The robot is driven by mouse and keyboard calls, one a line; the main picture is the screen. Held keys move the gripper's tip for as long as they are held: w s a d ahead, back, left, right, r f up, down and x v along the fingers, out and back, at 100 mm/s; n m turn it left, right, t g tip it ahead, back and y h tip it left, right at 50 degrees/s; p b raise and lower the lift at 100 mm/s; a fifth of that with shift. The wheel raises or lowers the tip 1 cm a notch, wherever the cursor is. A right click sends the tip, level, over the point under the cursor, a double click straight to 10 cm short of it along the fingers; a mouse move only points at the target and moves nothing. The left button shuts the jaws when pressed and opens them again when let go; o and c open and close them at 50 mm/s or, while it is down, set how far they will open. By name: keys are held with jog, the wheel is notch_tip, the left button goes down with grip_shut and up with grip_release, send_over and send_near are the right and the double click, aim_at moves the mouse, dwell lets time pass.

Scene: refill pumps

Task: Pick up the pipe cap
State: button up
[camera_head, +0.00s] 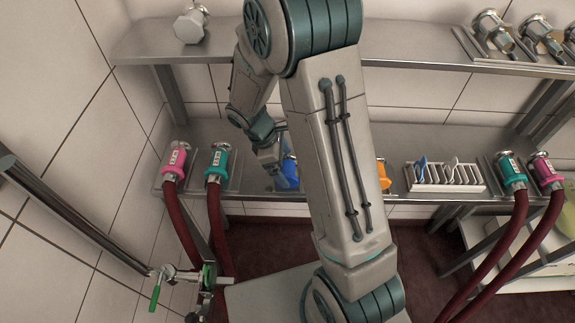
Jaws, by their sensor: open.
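A silver metal fitting (190,23) with a faceted body, which looks like a pipe cap, sits alone at the left end of the upper shelf. Several similar silver fittings (497,32) stand in a rack at the right end of that shelf; I cannot tell which is the pipe cap meant. My gripper (273,166) hangs low over the lower shelf, beside a blue object (289,172), well below and to the right of the lone fitting. It is small and dark in this view, open, with nothing visible held. My arm hides the middle of both shelves.
The lower shelf (400,145) carries pink and teal hose couplings (217,161) at both ends, an orange object (383,174) and a white slotted rack (445,178). Dark red hoses hang in front. A pipe with a green-handled valve (160,285) juts in at lower left.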

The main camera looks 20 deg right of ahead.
aim_at(287, 167)
jog(key=shift+x, duration=1.5)
jog(key=shift+c, duration=0.3)
jog(key=c, duration=1.1)
jog(key=shift+c, duration=0.2)
jog(key=shift+r, duration=0.2)
